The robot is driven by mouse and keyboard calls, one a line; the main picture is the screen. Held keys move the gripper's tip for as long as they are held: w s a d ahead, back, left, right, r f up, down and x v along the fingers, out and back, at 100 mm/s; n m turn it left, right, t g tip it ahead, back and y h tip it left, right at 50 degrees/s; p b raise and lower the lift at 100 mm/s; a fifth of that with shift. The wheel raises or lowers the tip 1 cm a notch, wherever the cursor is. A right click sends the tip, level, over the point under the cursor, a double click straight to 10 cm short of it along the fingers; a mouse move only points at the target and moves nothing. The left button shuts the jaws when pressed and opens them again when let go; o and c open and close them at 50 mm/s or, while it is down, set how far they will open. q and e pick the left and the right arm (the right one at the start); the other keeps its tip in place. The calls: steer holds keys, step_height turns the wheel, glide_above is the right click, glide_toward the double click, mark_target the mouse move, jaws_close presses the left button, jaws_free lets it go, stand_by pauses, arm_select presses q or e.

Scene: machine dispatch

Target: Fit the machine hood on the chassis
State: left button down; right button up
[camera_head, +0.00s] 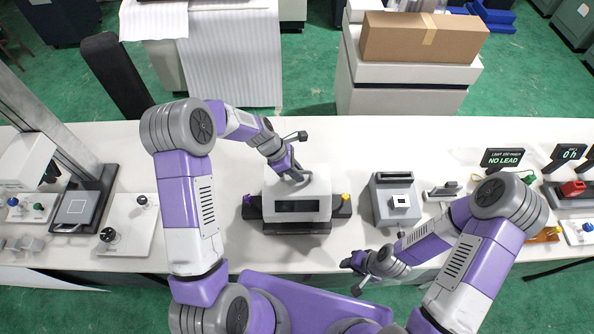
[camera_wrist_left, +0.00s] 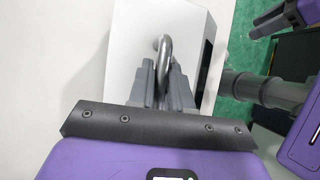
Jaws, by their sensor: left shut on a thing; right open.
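The machine hood (camera_head: 297,193) is a white box with a dark window slot in its front. It sits over the dark chassis (camera_head: 296,227), whose sides stick out left and right; I cannot tell whether it is fully seated. My left gripper (camera_head: 292,176) is at the top of the hood, shut on its handle. In the left wrist view the gripper (camera_wrist_left: 165,85) holds the grey curved handle (camera_wrist_left: 163,55) above the white hood top (camera_wrist_left: 128,60). My right gripper (camera_head: 359,275) is open and empty by the table's front edge, apart from the chassis.
A purple knob (camera_head: 247,200) and a yellow knob (camera_head: 346,198) stand on the chassis sides. A grey device (camera_head: 396,200) stands to the right. A plate with black knobs (camera_head: 127,225) lies to the left. The white table (camera_head: 345,140) is clear behind the hood.

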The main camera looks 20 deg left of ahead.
arm_select(q)
steer(key=shift+f+b, duration=0.8)
steer(key=shift+f, duration=0.4)
steer(key=c, duration=1)
jaws_free()
steer(key=shift+o, duration=0.2)
steer(key=v, duration=0.7)
steer(key=shift+a+r, duration=0.15)
steer(key=shift+r, duration=0.1)
steer(key=shift+s, duration=0.1)
